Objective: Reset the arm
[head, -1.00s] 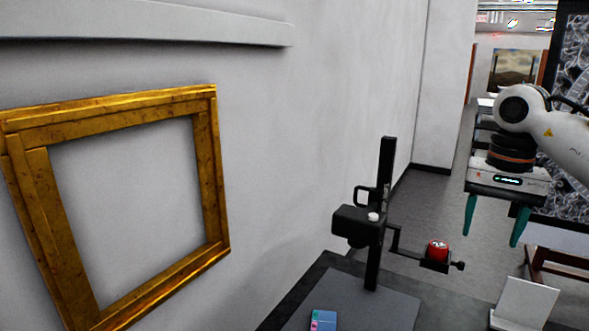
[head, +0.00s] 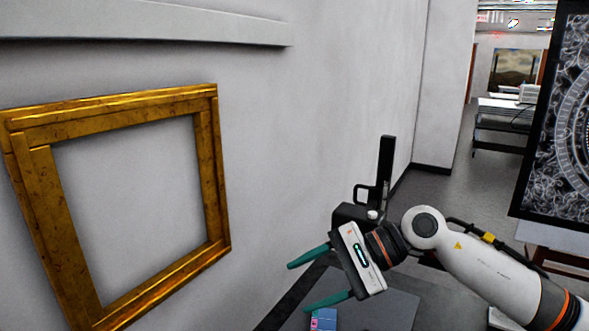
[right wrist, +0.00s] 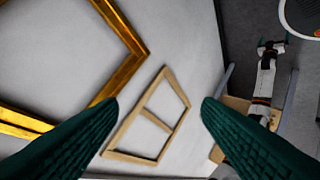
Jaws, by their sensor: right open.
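My right gripper (head: 318,278) has two teal fingers spread apart with nothing between them. In the head view it points left, in front of the black stand and above the grey table. In the right wrist view its two fingers (right wrist: 160,130) come in from the lower left and lower right, wide apart. My left gripper is not seen in the head view. At the right of the right wrist view an arm of white and dark parts (right wrist: 266,75) shows, too small to read in detail.
A gold frame (head: 62,235) hangs on the white wall at left. A black stand (head: 386,160) rises behind my right gripper, partly hidden. A small blue and pink item (head: 323,320) lies on the grey table (head: 395,308). A bare wooden frame (right wrist: 178,85) leans beyond the fingers.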

